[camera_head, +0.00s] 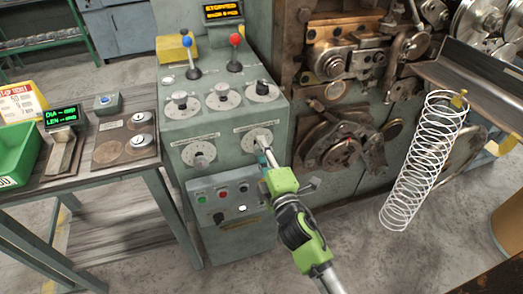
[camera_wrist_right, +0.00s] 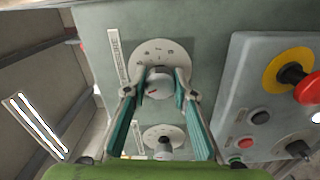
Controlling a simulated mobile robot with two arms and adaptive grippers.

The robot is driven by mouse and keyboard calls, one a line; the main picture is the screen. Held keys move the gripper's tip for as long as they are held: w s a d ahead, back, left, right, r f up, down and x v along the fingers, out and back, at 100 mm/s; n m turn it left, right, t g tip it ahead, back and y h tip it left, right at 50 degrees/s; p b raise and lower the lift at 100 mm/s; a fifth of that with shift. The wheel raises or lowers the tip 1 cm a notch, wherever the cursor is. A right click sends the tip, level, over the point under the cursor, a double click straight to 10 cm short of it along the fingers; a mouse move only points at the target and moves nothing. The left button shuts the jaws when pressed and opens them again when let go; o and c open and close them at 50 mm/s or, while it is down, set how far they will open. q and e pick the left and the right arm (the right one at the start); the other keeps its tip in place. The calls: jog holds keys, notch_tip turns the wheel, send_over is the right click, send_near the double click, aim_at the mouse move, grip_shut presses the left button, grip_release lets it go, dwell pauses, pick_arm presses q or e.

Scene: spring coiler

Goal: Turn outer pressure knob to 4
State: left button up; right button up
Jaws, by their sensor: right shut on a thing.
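The right-hand knob on the front face of the green control box (camera_head: 257,136) has a pale round dial plate. My right gripper (camera_head: 266,155) reaches it from below right, its fingers at the knob. In the right wrist view the grey knob (camera_wrist_right: 159,82) sits between the two teal fingertips of my right gripper (camera_wrist_right: 160,88), which are shut on it. A red mark shows on its face. The dial figures around it (camera_wrist_right: 158,50) are too small to read. My left gripper is not in view.
A second front knob (camera_head: 199,153) sits to the left, with several knobs on the sloped top (camera_head: 221,96). Below is a button panel (camera_head: 226,198). In the wrist view a red emergency button (camera_wrist_right: 306,88) stands close right. A large wire coil (camera_head: 422,160) hangs at right.

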jog(key=m, duration=0.5)
dwell(0.5)
jog(key=o, duration=1.1)
jog(key=v, duration=1.2)
